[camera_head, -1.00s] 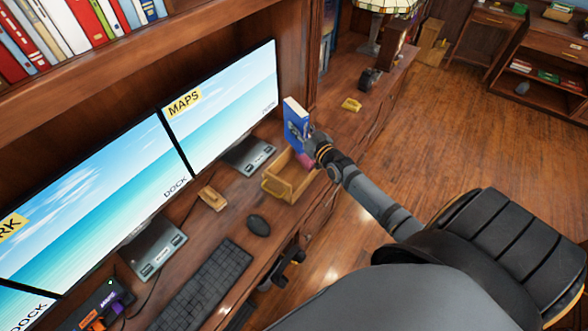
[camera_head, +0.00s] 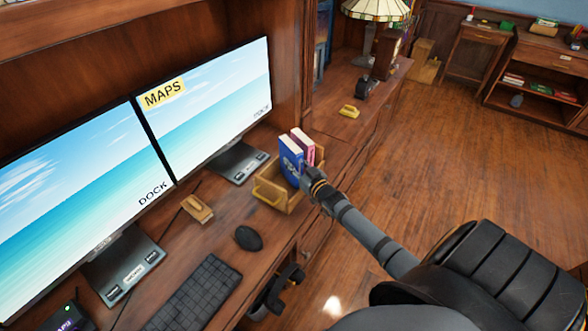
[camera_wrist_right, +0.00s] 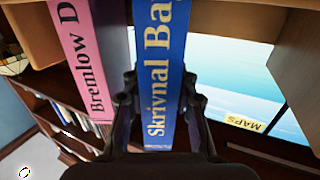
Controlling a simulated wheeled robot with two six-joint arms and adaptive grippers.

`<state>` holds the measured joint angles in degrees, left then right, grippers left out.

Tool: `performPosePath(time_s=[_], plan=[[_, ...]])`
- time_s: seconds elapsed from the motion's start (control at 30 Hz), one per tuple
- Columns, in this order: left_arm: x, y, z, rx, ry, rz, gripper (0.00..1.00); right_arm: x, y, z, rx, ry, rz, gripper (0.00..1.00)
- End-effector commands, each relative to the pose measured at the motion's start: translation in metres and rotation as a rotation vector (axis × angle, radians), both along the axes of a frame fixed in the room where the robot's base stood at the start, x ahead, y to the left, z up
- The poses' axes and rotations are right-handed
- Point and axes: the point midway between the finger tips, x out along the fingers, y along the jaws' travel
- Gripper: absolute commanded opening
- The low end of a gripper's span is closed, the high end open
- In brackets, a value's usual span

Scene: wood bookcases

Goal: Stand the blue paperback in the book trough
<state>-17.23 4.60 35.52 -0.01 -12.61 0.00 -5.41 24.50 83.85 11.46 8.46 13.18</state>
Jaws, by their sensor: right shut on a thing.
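The blue paperback (camera_head: 290,162) stands nearly upright at the wooden book trough (camera_head: 268,194), its lower part behind or within the trough's sides. My right gripper (camera_head: 310,180) is shut on it. In the right wrist view its blue spine (camera_wrist_right: 160,75), lettered "Skrivnal Ba", lies between the two fingers. A pink book (camera_head: 304,148) stands in the trough just beyond it. Its spine (camera_wrist_right: 85,60) shows beside the blue one in the wrist view, with a narrow gap between. Whether the blue book's bottom touches the trough floor is hidden. My left gripper does not show.
Monitors (camera_head: 205,110) stand behind the trough. A mouse (camera_head: 249,238), a keyboard (camera_head: 195,300) and a small wooden item (camera_head: 197,208) lie on the desk to the left. A yellow item (camera_head: 349,111) and a lamp (camera_head: 375,12) are farther right. Clear desk lies between.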

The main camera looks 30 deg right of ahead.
Motion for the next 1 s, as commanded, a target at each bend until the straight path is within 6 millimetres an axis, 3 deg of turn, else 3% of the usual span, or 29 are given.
performPosePath(time_s=[0.07,0.47,0.5,0.63,1.0], plan=[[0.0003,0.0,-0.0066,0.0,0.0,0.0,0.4,0.0011,0.0006,-0.0089,0.001,-0.005,0.001,0.0],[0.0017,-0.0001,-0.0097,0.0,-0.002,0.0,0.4,0.0009,0.0007,-0.0135,-0.001,-0.005,0.002,0.0],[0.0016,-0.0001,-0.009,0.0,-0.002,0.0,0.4,0.0004,0.0005,-0.0139,-0.001,-0.003,0.002,0.3],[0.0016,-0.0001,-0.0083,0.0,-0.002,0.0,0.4,0.0004,0.0005,-0.0135,-0.001,-0.002,0.002,0.48],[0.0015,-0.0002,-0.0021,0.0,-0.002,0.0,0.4,0.0004,0.0004,-0.0066,-0.001,-0.002,0.002,0.5]])
